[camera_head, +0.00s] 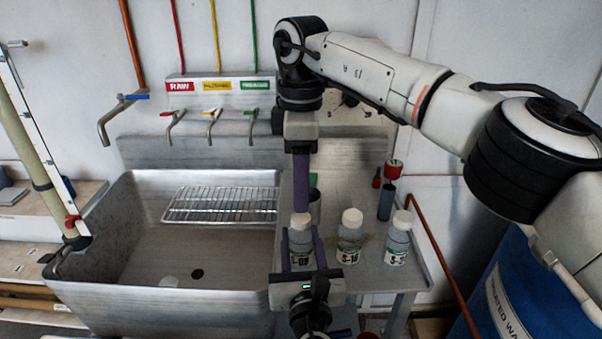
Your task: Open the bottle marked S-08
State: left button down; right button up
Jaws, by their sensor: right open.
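Three clear bottles with white caps stand in a row on the metal counter right of the sink. The leftmost bottle (301,243) has a label that seems to read S-08, though the last digit is hard to read. The right bottle (398,238) has a partly hidden label. My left gripper (302,246), low in front, has its purple fingers on both sides of the leftmost bottle and appears closed on its body. My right gripper (301,207) is open, pointing down just above that bottle's cap; its fingers overlap in this view.
A steel sink (155,285) with a wire rack (222,204) lies to the left. Taps with RAW and other labels hang on the wall behind. A blue barrel (535,290) is at lower right.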

aim_at(301, 217)
notch_tip(301, 217, down, 6)
dwell(0.4)
